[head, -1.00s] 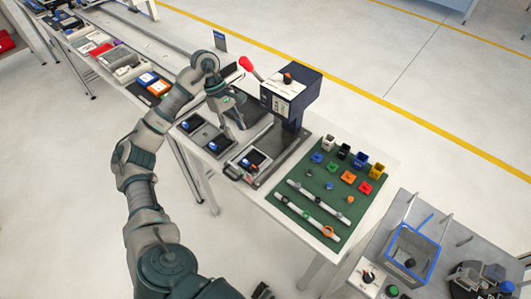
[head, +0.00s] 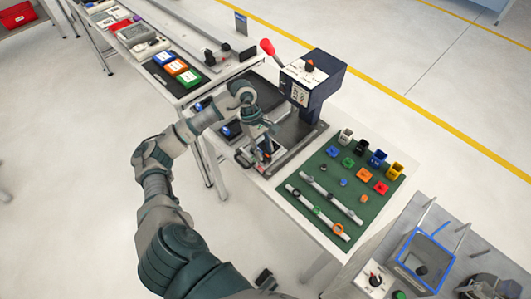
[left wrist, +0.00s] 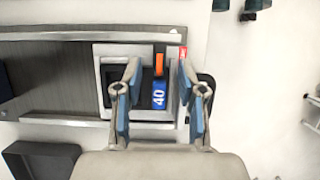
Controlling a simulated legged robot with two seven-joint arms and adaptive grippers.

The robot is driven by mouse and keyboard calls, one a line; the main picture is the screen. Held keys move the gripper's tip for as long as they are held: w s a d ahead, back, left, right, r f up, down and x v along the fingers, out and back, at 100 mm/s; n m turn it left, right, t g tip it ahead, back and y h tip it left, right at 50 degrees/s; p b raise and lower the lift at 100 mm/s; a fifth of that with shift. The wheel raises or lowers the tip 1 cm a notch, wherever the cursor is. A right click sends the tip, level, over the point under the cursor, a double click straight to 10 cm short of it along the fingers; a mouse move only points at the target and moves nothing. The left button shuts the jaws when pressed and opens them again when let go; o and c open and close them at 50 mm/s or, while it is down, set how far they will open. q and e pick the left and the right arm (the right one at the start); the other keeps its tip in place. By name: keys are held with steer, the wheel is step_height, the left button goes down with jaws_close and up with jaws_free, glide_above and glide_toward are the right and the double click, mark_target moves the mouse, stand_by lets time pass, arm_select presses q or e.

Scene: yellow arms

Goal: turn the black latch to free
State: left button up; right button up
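My left gripper (head: 262,146) is over the near end of a dark metal fixture (head: 292,151) on the white bench. In the left wrist view its two fingers (left wrist: 158,74) are apart and empty. Between and below them is a light grey framed unit (left wrist: 143,49) with a dark panel, an upright orange bar (left wrist: 159,62) and a blue piece marked 40 (left wrist: 159,96). A red label (left wrist: 182,54) is at its right edge, partly behind a finger. I cannot clearly pick out the black latch; the gripper covers much of the unit in the head view. My right gripper is not seen.
A dark blue press-like machine (head: 313,80) with a red-knobbed lever (head: 267,47) stands just behind the fixture. A green mat (head: 350,205) with coloured parts and two pale rails lies to the right. A grey side table (head: 440,225) holds a blue-rimmed box.

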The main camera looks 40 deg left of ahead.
arm_select(q)
steer(key=shift+d+f, duration=0.25)
steer(key=shift+f, duration=0.25)
steer(key=shift+d+f, duration=0.15)
steer(key=shift+d, duration=0.9)
steer(key=c, duration=0.5)
steer(key=shift+a, duration=0.25)
jaws_close()
steer(key=shift+a, duration=0.25)
